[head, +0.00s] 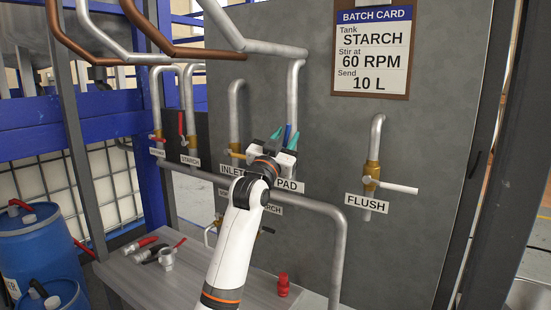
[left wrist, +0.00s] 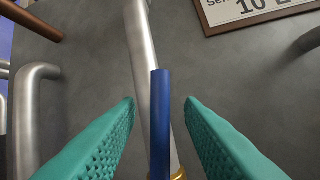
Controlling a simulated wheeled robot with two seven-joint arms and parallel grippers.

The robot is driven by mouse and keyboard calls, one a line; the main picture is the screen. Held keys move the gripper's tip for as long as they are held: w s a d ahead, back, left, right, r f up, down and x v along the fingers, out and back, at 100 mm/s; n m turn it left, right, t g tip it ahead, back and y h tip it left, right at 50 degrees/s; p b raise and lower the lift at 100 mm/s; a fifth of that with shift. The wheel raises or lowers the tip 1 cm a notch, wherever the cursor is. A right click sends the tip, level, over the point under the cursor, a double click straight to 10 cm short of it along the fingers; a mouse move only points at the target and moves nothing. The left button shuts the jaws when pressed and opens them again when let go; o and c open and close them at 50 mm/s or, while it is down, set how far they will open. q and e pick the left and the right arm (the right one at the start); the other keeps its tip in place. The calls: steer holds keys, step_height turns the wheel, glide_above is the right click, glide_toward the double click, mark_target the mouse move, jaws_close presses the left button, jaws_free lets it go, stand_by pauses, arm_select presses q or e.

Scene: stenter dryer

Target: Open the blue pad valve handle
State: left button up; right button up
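The blue pad valve handle (head: 288,132) shows as a thin blue strip between the teal fingertips of my left gripper (head: 284,138), above the PAD label (head: 290,186). In the left wrist view the blue handle (left wrist: 160,120) stands upright in front of a grey pipe. The two teal fingers of my left gripper (left wrist: 160,115) are open on either side of it, with a gap on both sides. A bit of brass valve body (left wrist: 178,174) shows at the bottom edge. In the head view my wrist hides most of the pad valve. My right gripper is not in view.
The white-handled FLUSH valve (head: 372,180) is to the right on the grey panel (head: 330,130). A bench (head: 180,280) below holds loose fittings. The batch card (head: 372,50) hangs above right.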

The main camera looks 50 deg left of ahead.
arm_select(q)
steer(key=b+v, duration=0.3)
steer(key=v, duration=0.6)
steer(key=shift+s+f, duration=0.1)
